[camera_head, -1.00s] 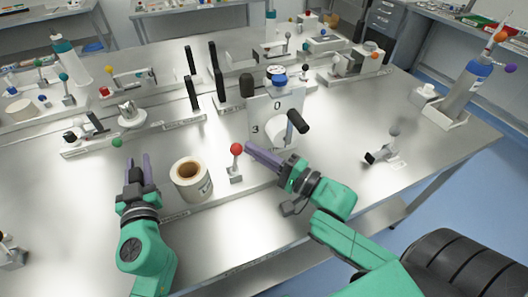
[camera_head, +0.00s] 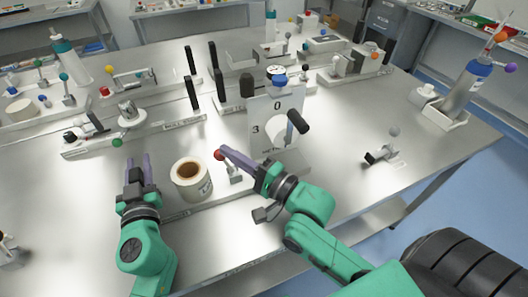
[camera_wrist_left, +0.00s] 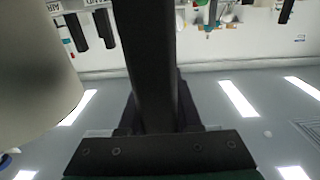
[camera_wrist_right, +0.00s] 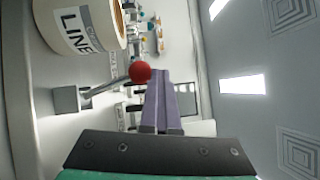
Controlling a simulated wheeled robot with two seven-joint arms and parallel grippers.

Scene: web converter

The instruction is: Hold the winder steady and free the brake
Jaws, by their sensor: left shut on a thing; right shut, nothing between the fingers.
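The winder's white label roll (camera_head: 192,180) stands on a low plate and also shows in the right wrist view (camera_wrist_right: 80,25). My left gripper (camera_head: 137,160) is left of the roll. It is shut on an upright black handle (camera_wrist_left: 148,65), which fills the middle of the left wrist view. The brake lever, with a red ball (camera_head: 219,155) on a metal arm from a small grey block (camera_head: 235,175), leans left towards the roll. My right gripper (camera_head: 229,152) is shut and empty. Its fingertips are at the red ball (camera_wrist_right: 140,72) and appear to touch it.
A white dial panel (camera_head: 275,118) with a black-handled crank (camera_head: 298,121) stands behind my right gripper. A small grey-ball lever (camera_head: 393,133) is to the right. Several fixtures with black posts stand behind the roll.

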